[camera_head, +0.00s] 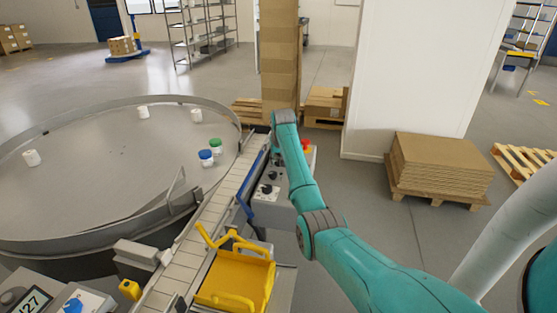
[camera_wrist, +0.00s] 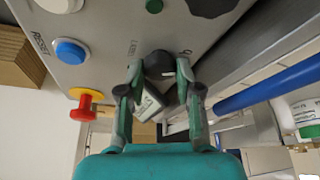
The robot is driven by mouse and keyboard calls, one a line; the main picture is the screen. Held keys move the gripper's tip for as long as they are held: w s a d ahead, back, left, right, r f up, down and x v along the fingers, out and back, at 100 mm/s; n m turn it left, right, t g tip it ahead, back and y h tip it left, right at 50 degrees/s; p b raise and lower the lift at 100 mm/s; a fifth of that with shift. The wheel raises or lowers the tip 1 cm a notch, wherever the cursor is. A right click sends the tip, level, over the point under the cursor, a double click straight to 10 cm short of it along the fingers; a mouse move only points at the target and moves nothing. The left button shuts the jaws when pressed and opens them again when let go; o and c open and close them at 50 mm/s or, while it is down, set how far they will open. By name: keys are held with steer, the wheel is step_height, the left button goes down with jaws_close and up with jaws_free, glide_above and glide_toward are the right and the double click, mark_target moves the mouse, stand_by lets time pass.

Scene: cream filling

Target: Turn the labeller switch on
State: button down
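The labeller switch is a dark rotary knob (camera_wrist: 159,66) on a grey control panel (camera_wrist: 110,18), beside lettering that seems to begin "LABE". In the wrist view my gripper (camera_wrist: 160,68) has one finger on each side of this knob. The fingers stand apart, with what look like narrow gaps to the knob; contact is not clear. A pale grey piece below the knob shows between the fingers. In the head view the panel (camera_head: 272,205) stands beside the conveyor, and my arm hides the gripper and part of the panel.
A blue button (camera_wrist: 70,51), a red emergency knob on yellow (camera_wrist: 83,105) and a green button (camera_wrist: 154,5) sit close by on the panel. A blue rail (camera_wrist: 270,85) runs to the right. The conveyor (camera_head: 228,190) and round table (camera_head: 90,185) lie left.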

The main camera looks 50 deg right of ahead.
stand_by(0.3)
steer(key=m+g, duration=0.1)
steer(key=m, duration=0.1)
steer(key=m+g+h, duration=0.1)
steer(key=m, duration=0.2)
steer(key=shift+w+a+m, duration=0.1)
steer(key=shift+w+m, duration=0.05)
steer(key=shift+m, duration=0.15)
steer(key=m+g, duration=0.1)
steer(key=m, duration=0.2)
steer(key=m+g, duration=0.1)
steer(key=m, duration=0.2)
steer(key=shift+w, duration=0.15)
steer(key=shift+m, duration=0.3)
steer(key=c, duration=0.8)
jaws_free()
steer(key=shift+r, duration=0.1)
steer(key=v, duration=1.1)
steer(key=shift+w+a+r, duration=0.25)
steer(key=shift+r, duration=0.05)
